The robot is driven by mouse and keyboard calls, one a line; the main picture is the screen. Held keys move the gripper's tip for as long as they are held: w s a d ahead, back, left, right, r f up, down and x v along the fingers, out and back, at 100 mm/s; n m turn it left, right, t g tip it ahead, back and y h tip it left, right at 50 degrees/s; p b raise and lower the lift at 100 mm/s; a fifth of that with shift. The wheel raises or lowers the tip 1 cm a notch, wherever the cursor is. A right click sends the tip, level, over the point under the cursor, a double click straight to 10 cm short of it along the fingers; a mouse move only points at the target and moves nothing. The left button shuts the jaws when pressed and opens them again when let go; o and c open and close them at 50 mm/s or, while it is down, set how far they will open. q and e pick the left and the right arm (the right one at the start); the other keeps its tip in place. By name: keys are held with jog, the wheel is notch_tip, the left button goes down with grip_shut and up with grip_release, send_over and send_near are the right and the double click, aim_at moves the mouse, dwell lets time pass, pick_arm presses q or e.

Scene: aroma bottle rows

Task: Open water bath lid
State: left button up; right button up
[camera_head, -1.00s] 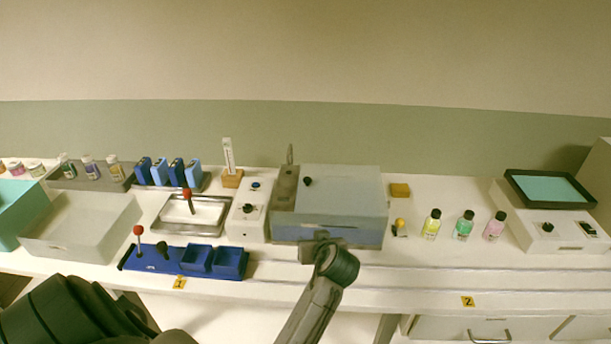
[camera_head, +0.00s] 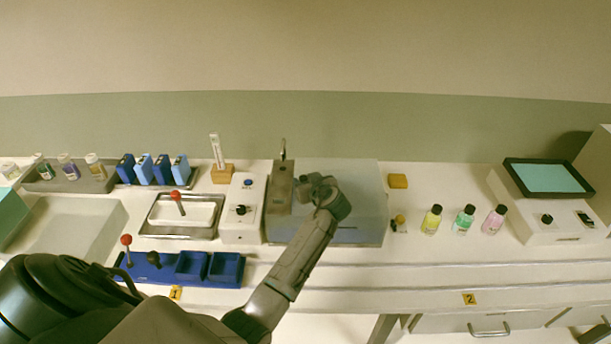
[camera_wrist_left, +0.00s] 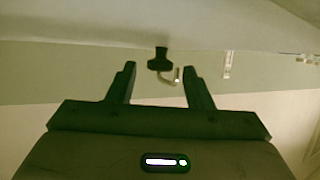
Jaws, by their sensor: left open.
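The water bath (camera_head: 360,234) is a low box on the bench, with a pale flat lid (camera_head: 357,176) lying over it. My left gripper (camera_head: 304,188) is over the left part of the lid and hides the lid's knob in the head view. In the left wrist view, the black knob (camera_wrist_left: 159,62) stands out from the pale lid (camera_wrist_left: 90,28). It is between the lines of the two open fingers (camera_wrist_left: 160,78), near their tips, with a gap on both sides. My right gripper is not in view.
A metal fitting (camera_head: 281,185) stands along the bath's left side. A white control box (camera_head: 241,225) is left of it. A yellow block (camera_head: 398,181) and three bottles, one green (camera_head: 464,219), stand to the right. The bench front edge is clear there.

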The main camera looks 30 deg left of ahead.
pick_arm(q)
jog(key=shift+w+a, duration=0.1)
jog(key=shift+a, duration=0.1)
jog(key=shift+w+f, duration=0.1)
jog(key=c, duration=0.3)
grip_shut()
jog(key=shift+a, duration=0.1)
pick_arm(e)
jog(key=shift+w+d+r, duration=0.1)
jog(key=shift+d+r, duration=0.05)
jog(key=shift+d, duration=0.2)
